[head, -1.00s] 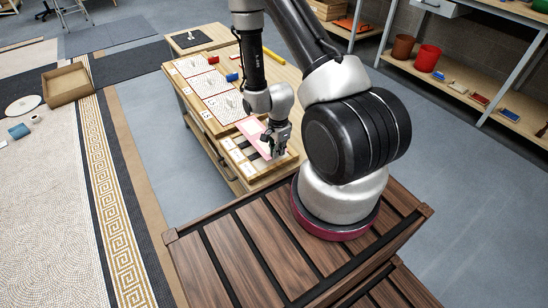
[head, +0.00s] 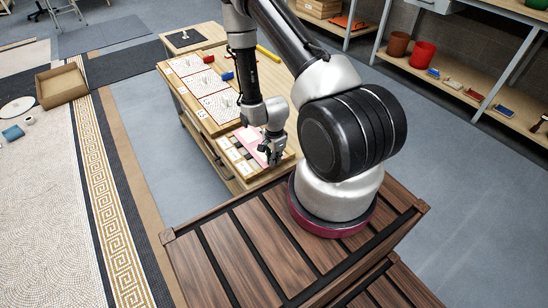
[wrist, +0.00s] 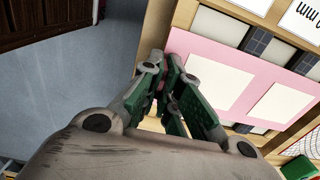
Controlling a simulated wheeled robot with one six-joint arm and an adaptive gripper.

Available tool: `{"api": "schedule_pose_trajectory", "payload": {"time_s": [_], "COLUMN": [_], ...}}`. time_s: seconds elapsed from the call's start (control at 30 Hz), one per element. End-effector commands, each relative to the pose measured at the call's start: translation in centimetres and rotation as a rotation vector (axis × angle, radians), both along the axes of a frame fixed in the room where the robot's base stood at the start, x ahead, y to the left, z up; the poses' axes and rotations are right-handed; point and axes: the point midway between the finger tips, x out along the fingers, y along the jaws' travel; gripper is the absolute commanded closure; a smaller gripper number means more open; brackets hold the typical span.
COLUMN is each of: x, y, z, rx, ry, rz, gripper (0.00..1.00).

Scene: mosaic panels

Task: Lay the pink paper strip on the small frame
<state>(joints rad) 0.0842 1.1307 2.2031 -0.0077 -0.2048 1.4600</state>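The pink paper strip (wrist: 230,66) lies flat above light and dark tiles in the small wooden frame (wrist: 186,14), with two cream squares showing on it. In the head view the strip (head: 250,136) is partly hidden by my arm. The small frame (head: 237,168) sits at the near end of the wooden bench. My gripper (wrist: 166,66) is at the strip's near edge, its green-padded fingers close together with pink between the tips. It also shows in the head view (head: 271,158), low over the frame. I cannot tell whether the strip touches the tiles everywhere.
White mosaic panels (head: 220,105) with red and blue pieces lie farther along the bench. A label card (wrist: 302,20) is beyond the frame. A green piece (wrist: 299,168) is at the lower right of the wrist view. Shelves with pots (head: 423,55) stand at the right.

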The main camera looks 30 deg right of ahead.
Motion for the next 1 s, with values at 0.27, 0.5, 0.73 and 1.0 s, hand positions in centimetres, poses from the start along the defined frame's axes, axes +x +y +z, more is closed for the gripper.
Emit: {"api": "schedule_pose_trajectory", "payload": {"time_s": [0.27, 0.5, 0.73, 1.0], "x": [0.0, 0.0, 0.2, 0.1], "y": [0.0, 0.0, 0.0, 0.0], "z": [0.0, 0.1, 2.6, 9.0], "rx": [0.000, 0.000, -0.001, -0.001], "ry": [-0.001, -0.001, -0.004, -0.005], "rz": [0.000, 0.000, 0.000, 0.000], "gripper": [0.73, 0.73, 0.73, 0.73]}}
